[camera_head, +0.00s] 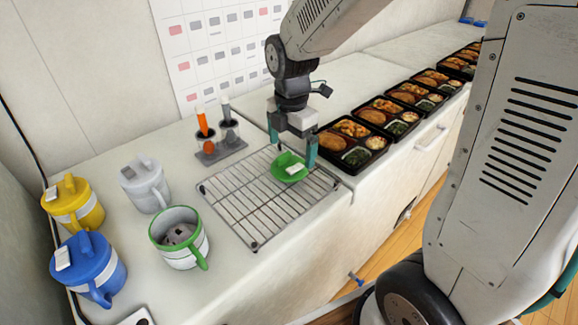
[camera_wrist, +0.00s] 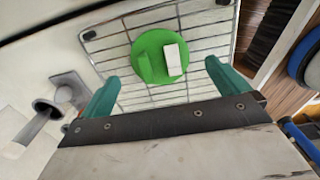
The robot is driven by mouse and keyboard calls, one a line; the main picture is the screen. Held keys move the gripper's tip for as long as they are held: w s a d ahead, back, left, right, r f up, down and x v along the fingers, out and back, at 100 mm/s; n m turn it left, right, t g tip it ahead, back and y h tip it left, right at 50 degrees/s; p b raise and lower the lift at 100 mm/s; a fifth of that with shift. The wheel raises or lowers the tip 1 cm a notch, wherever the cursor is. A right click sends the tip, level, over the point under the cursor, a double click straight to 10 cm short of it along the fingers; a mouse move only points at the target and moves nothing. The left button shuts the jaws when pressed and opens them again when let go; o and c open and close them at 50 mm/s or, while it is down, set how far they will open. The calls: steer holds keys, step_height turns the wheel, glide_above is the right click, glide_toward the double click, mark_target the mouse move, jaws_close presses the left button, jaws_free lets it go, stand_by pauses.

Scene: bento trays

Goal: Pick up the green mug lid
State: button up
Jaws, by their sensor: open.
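The green mug lid (camera_head: 289,168) lies on the wire rack (camera_head: 238,214), a round green disc with a pale raised grip on top. It also shows in the wrist view (camera_wrist: 149,56), with its white grip facing up. My gripper (camera_head: 291,160) is over the rack at the lid, its teal fingers spread apart. In the wrist view my gripper (camera_wrist: 160,85) is open and empty, and the lid lies ahead of the gap between the fingers. Whether a finger touches the lid cannot be told. The green-rimmed mug (camera_head: 180,238) stands without a lid, left of the rack.
A yellow mug (camera_head: 78,208), a blue mug (camera_head: 92,268) and a white mug (camera_head: 146,186), all lidded, stand at the left. A holder (camera_head: 221,152) with orange and grey tools is behind the rack. Black bento trays (camera_head: 352,155) line the counter at right.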

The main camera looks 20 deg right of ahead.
mark_target(289, 166)
steer(key=f, duration=0.4)
steer(key=shift+a+f, duration=0.15)
steer(key=shift+a, duration=0.05)
steer(key=c, duration=0.9)
steer(key=shift+r, duration=0.2)
